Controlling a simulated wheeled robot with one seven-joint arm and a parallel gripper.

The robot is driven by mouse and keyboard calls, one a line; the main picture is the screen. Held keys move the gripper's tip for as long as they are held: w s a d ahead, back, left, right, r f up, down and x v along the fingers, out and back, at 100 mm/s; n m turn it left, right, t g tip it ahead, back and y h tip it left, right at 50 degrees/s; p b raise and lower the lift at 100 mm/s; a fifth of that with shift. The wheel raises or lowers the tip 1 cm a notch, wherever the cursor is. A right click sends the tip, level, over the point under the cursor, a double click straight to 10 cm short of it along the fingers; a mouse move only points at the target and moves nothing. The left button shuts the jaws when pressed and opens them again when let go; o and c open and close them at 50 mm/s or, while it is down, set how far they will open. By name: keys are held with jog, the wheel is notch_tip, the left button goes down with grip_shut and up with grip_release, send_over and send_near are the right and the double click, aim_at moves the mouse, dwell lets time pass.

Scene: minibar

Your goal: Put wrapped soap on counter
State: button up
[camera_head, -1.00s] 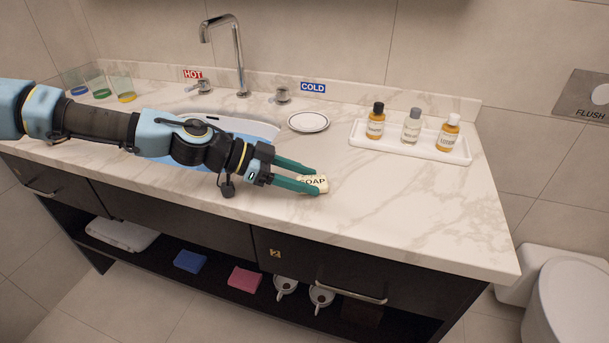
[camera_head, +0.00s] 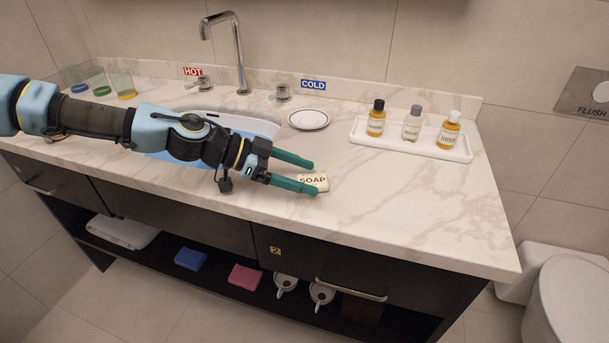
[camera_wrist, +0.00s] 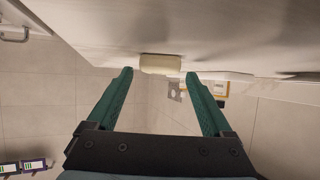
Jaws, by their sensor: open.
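The wrapped soap (camera_head: 313,181), a small cream block marked SOAP, lies on the marble counter (camera_head: 400,210) in front of the sink. It also shows in the wrist view (camera_wrist: 160,64), just beyond and between my fingertips. My gripper (camera_head: 315,179) is open, with its two green fingers spread at the soap's near end. In the wrist view (camera_wrist: 160,74) the fingers stand apart with nothing held between them. I cannot tell whether a finger touches the soap.
A white dish (camera_head: 309,119) and a tray (camera_head: 440,153) with three bottles stand behind. The sink (camera_head: 255,126) and faucet (camera_head: 238,60) are behind my arm. Several glasses (camera_head: 122,85) stand at far left. The counter right of the soap is clear.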

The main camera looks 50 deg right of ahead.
jog(key=b+v, duration=0.2)
jog(key=v, duration=0.9)
jog(key=shift+w+a, duration=0.1)
jog(key=shift+a, duration=0.1)
